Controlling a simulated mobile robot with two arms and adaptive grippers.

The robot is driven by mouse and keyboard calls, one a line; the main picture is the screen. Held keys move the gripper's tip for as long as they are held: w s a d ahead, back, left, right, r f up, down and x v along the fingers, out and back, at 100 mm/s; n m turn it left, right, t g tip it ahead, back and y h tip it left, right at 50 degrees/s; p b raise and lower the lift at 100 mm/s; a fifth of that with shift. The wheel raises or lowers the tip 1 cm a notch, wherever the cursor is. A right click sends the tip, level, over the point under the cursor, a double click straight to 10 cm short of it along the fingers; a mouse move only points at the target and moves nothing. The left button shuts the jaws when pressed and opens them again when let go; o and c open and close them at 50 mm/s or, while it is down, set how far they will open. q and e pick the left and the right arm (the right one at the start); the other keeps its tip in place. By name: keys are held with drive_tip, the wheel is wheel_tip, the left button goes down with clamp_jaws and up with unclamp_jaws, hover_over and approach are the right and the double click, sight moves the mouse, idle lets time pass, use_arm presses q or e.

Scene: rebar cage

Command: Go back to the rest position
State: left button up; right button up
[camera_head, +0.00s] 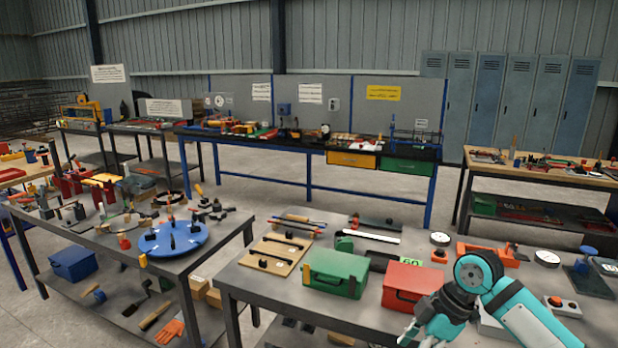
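My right arm comes in from the bottom right, teal and grey, bent at a round joint. Its gripper (422,338) is at the bottom edge of the picture, in front of the red toolbox (408,284), over the near edge of the front table (268,293). The fingertips are small and partly cut off, so I cannot tell whether they are open or shut. I see nothing clearly held in them. My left arm and gripper are not in view.
A green toolbox (336,272) and several tools lie on the front table. A left table (120,262) carries a blue round plate (174,238). A blue-framed workbench (310,170) and lockers (515,98) stand behind. Grey floor (345,205) is open between them.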

wheel_tip(320, 180, down, 24)
drive_tip(key=w+d+m+t, duration=0.2)
drive_tip(key=w+d+m, duration=0.1)
drive_tip(key=m, duration=0.5)
drive_tip(key=s+d+f+m+h, duration=0.1)
drive_tip(key=s+f+m, duration=0.15)
drive_tip(key=f, duration=0.35)
drive_tip(key=s+d+f+m+h, duration=0.1)
drive_tip(key=s+f, duration=0.2)
drive_tip(key=f, duration=0.3)
drive_tip(key=s+d+f+m+h+b, duration=0.1)
drive_tip(key=s+d+f+m+h, duration=0.1)
drive_tip(key=s+f, duration=1.6)
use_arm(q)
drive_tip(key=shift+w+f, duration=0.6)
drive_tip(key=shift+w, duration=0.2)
use_arm(e)
drive_tip(key=s+a+f, duration=0.1)
drive_tip(key=s+f, duration=0.1)
drive_tip(key=s, duration=1)
drive_tip(key=s+a+f+m+g, duration=0.1)
drive_tip(key=s+a+f, duration=0.1)
drive_tip(key=s, duration=1)
drive_tip(key=shift+s+f+g+h, duration=0.3)
drive_tip(key=shift+f+h, duration=0.1)
drive_tip(key=shift+f, duration=0.2)
